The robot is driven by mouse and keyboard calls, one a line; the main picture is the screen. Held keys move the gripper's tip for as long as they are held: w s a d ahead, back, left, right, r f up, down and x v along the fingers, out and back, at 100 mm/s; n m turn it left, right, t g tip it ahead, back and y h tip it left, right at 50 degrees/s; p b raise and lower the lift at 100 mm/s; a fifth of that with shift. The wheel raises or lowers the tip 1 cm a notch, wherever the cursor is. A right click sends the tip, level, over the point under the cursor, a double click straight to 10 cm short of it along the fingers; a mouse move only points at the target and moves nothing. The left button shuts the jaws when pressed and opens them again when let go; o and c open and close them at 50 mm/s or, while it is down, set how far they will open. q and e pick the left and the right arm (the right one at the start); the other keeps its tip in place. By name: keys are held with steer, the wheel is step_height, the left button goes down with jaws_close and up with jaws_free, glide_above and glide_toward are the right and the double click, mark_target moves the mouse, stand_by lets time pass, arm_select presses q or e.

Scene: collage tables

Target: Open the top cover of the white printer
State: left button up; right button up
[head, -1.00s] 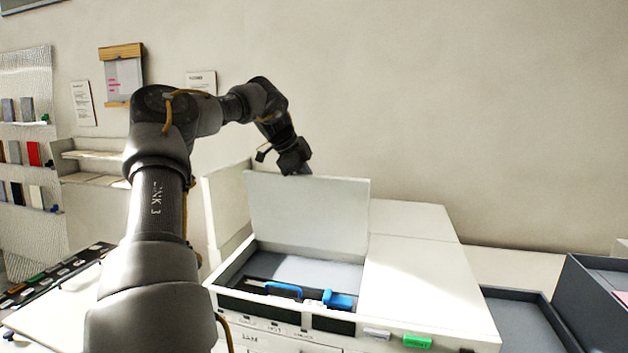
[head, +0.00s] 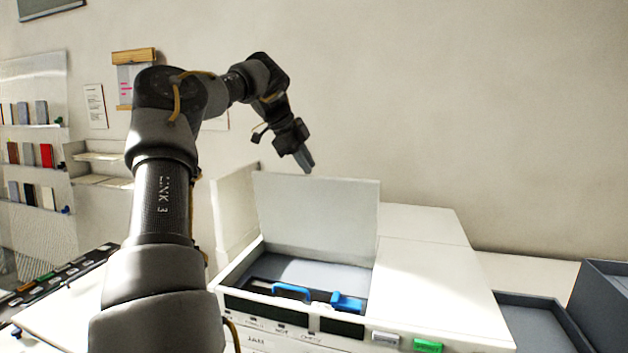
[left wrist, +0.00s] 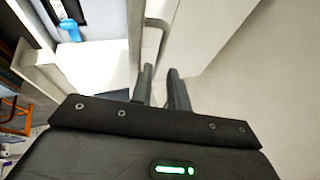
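The white printer (head: 440,285) stands on the table at centre right. Its top cover (head: 318,215) is raised and stands near upright, exposing the grey inner compartment with a blue handle (head: 290,292) and a blue lever (head: 346,302). My left gripper (head: 308,168) is just above the cover's top edge, fingers pointing down. In the left wrist view the left gripper's fingers (left wrist: 160,72) are a little apart with nothing visibly held between them; white printer parts lie beyond. Whether a fingertip touches the cover is unclear. My right gripper is not in view.
A white upright panel (head: 236,208) stands left of the cover. A green button (head: 428,346) is on the printer's front. Dark trays (head: 545,325) lie at the right. Shelves with coloured items (head: 35,155) are at the far left. The air above the printer's right side is clear.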

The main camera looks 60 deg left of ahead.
arm_select(q)
steer(key=v, duration=0.4)
steer(key=shift+s+r, duration=0.1)
steer(key=shift+r, duration=0.15)
stand_by(0.3)
